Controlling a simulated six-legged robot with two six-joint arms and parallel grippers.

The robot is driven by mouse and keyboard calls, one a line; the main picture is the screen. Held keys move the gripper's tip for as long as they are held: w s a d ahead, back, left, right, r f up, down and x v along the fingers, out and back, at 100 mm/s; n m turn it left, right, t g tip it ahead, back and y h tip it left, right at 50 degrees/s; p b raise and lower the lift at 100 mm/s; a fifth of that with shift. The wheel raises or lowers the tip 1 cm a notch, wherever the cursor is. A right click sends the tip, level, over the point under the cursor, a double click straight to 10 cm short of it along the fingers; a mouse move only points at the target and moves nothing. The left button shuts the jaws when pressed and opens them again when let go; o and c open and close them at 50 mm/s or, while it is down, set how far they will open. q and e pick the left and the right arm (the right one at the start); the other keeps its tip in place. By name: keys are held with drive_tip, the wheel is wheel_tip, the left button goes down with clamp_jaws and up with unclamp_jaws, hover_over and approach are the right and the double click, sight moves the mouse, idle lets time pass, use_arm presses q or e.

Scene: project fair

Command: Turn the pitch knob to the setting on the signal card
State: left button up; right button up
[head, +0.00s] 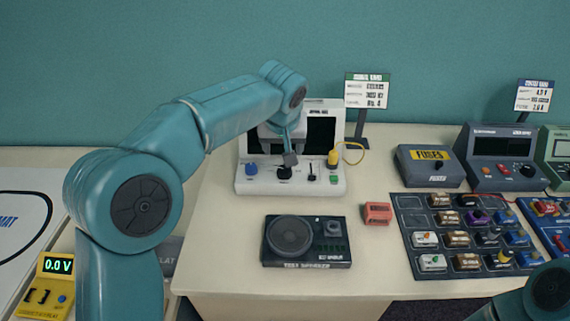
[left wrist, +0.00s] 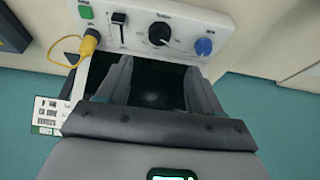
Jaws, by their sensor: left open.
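The white signal unit (head: 245,180) stands against the back wall with a dark screen. Its black knob with a white pointer (head: 284,173) is on the low front panel; it also shows in the left wrist view (left wrist: 160,33). Its label is too small to read. My left gripper (head: 290,158) is open just above and behind this knob; in the left wrist view the knob lies beyond the gap between its fingertips (left wrist: 157,72), apart from both. The signal card (head: 367,92) stands on a post behind the unit, its setting too small to read. My right gripper is out of view.
A blue knob (head: 251,169), a slider (head: 311,173) and a yellow plug with cable (head: 333,158) flank the black knob. A test speaker (head: 305,257) and a red block (head: 377,213) lie in front. A component board (head: 405,208) and grey boxes fill the right.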

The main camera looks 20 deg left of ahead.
sight(284, 169)
use_arm(q)
drive_tip(key=p+x, duration=0.1)
drive_tip(key=x, duration=1.1)
drive_tip(key=shift+w, duration=0.1)
drive_tip(key=shift+s+r, duration=0.1)
drive_tip(key=shift+s, duration=0.15)
drive_tip(key=shift+w, duration=0.1)
drive_tip(key=shift+w, duration=0.15)
drive_tip(key=c, duration=1)
drive_tip(key=shift+c, duration=0.2)
